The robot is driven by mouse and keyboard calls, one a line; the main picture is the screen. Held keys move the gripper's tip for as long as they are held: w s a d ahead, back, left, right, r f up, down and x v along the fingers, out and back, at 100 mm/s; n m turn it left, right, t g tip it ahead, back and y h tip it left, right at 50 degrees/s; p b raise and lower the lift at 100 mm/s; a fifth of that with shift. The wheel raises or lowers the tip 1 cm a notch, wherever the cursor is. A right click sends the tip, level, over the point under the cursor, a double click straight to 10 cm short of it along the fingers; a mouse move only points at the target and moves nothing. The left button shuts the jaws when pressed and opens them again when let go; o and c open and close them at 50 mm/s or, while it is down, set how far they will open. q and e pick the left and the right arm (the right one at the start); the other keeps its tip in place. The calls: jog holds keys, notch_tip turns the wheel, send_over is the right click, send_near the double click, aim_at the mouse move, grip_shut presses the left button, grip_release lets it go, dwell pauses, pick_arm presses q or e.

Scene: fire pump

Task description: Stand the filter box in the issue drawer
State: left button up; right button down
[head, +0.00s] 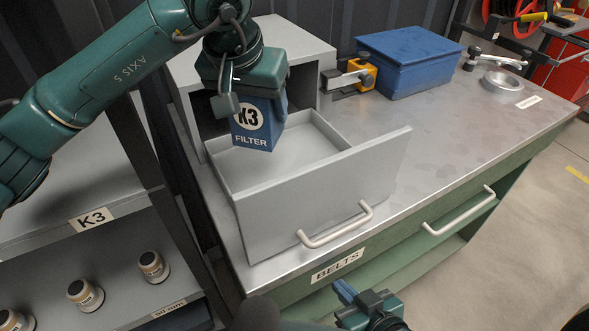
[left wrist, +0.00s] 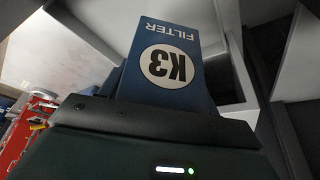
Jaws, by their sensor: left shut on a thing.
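The blue filter box (head: 258,132), marked K3 and FILTER, hangs nearly upright from my left gripper (head: 246,90). My left gripper is shut on its upper end. The box also fills the middle of the left wrist view (left wrist: 168,65). It is over the open grey issue drawer (head: 325,193), near the drawer's back left part; whether its bottom touches the drawer floor I cannot tell. The drawer is pulled out of a grey cabinet (head: 285,42) on the bench and looks empty. My right gripper (head: 355,300) is low at the bottom edge, its fingers partly seen.
A blue lidded case (head: 408,60) and a yellow-black tool (head: 355,76) stand behind the drawer. The bench top (head: 440,120) right of the drawer is clear. A shelf with several small canisters (head: 85,294) is at the left.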

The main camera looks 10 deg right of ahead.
aim_at(259, 140)
pick_arm(q)
jog(key=f, duration=0.6)
jog(key=shift+s+f, duration=0.2)
jog(key=shift+f, duration=0.1)
pick_arm(e)
jog(key=shift+s+a, duration=0.2)
jog(key=shift+s, duration=0.3)
pick_arm(q)
notch_tip(259, 140, down, 4)
jog(key=shift+f+p, duration=0.1)
jog(key=shift+p, duration=0.25)
pick_arm(e)
jog(key=shift+w+r, duration=0.1)
pick_arm(q)
jog(key=shift+f+b, duration=0.2)
jog(key=shift+b, duration=0.1)
pick_arm(e)
jog(key=shift+f, duration=0.3)
pick_arm(q)
jog(key=o, duration=1.2)
pick_arm(e)
jog(key=shift+r, duration=0.15)
